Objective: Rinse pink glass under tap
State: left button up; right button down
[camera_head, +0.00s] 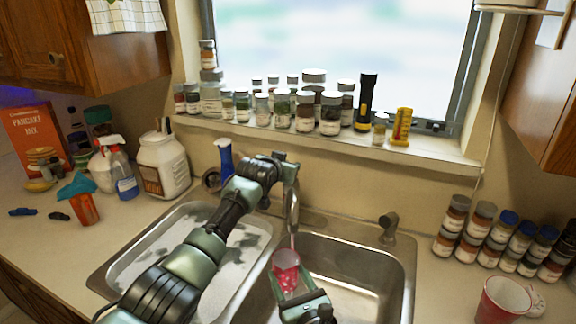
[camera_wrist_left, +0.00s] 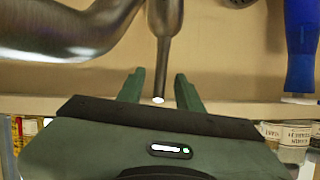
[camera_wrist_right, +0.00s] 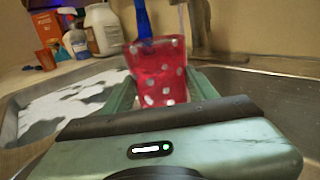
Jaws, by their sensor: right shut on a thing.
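The pink glass (camera_head: 286,272) with white dots is in my right gripper (camera_head: 289,283), over the right sink basin. In the right wrist view the glass (camera_wrist_right: 160,72) stands roughly upright between the two fingers. The tap spout (camera_head: 293,210) hangs just above the glass; I cannot clearly tell whether water runs. My left gripper (camera_head: 284,162) is up at the top of the tap. In the left wrist view its fingers (camera_wrist_left: 160,88) stand apart on either side of a metal tap part (camera_wrist_left: 163,50), with gaps showing.
The left basin (camera_head: 125,262) is beneath my left arm. A blue bottle (camera_head: 225,157) stands behind the sink. Jars (camera_head: 304,110) line the windowsill. More jars (camera_head: 498,243) and a red cup (camera_head: 500,302) are at right. A spray bottle (camera_head: 122,175) and white jug (camera_head: 163,165) are at left.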

pick_arm(q)
jog(key=shift+w, duration=0.1)
grip_shut()
dwell(1.5)
